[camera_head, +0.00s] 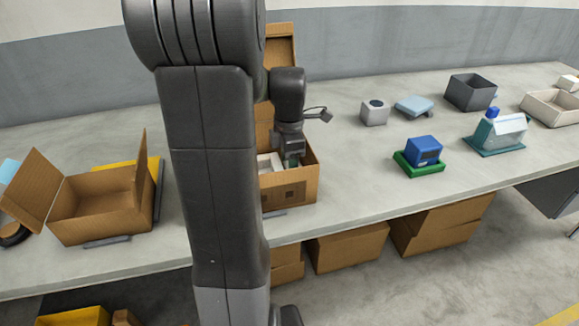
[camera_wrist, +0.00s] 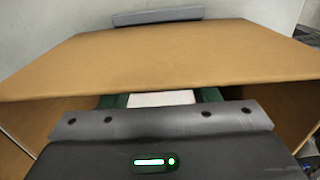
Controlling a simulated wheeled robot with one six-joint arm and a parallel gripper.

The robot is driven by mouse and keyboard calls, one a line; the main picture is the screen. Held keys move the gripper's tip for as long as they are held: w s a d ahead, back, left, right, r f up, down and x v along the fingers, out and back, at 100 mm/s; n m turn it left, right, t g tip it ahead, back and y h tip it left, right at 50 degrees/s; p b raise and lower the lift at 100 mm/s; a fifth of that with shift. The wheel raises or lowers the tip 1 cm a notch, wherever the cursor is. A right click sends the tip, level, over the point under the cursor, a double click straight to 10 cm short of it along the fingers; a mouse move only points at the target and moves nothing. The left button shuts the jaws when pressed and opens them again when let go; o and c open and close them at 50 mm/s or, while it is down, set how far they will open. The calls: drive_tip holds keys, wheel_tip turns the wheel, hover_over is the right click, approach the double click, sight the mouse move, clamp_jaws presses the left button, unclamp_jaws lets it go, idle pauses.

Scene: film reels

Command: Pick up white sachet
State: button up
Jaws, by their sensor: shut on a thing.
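My gripper (camera_head: 291,160) reaches down into an open cardboard box (camera_head: 300,193) on the table in the head view. In the wrist view, the white sachet (camera_wrist: 161,98) shows between the two green fingers, and my gripper (camera_wrist: 160,101) is shut on it. The box's cardboard wall (camera_wrist: 160,60) stands just beyond the fingers. The lower part of the sachet and the fingertips are hidden by the box and the gripper body. A pale thing (camera_head: 268,162) shows inside the box, left of the gripper; I cannot tell whether it is the same sachet.
Another open cardboard box (camera_head: 95,205) stands at left. To the right are a blue device on a green tray (camera_head: 420,155), a grey cube (camera_head: 374,113), a light blue item (camera_head: 414,106) and a dark bin (camera_head: 470,93). The table's front middle right is clear.

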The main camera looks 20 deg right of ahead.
wheel_tip(320, 180, up, 16)
drive_tip(key=p, duration=0.1)
drive_tip(key=shift+p, duration=0.35)
idle(0.9)
